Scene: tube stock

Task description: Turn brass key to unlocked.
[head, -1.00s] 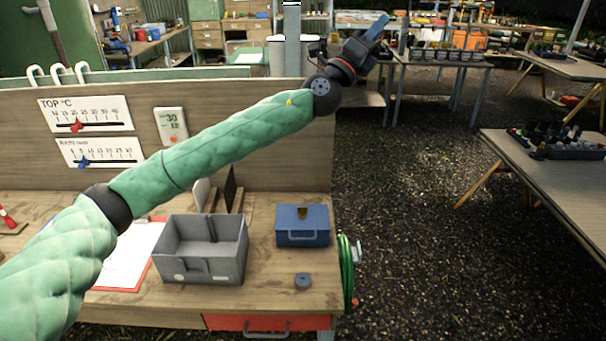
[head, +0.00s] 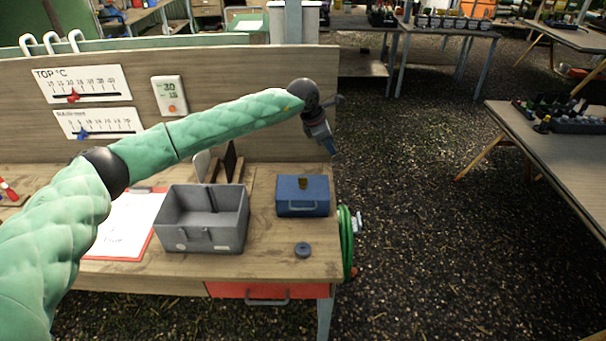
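A small brass piece (head: 303,184), which looks like the key, sits on the lid of a blue box (head: 301,209) at the right end of the workbench. The box lid is down and its handle faces me. The key is too small to tell which way it is turned. My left arm reaches across the bench, and my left gripper (head: 332,151) hangs above and beyond the box, to the right, tilted downward and apart from it. Its fingers are too small and angled to read. My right gripper is not in view.
A grey open bin (head: 205,245) stands left of the blue box. A dark round knob or disc (head: 302,250) lies in front of the box. A green hose (head: 346,243) hangs on the bench's right edge. A board (head: 230,75) with gauges rises behind. A red drawer (head: 268,290) is below.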

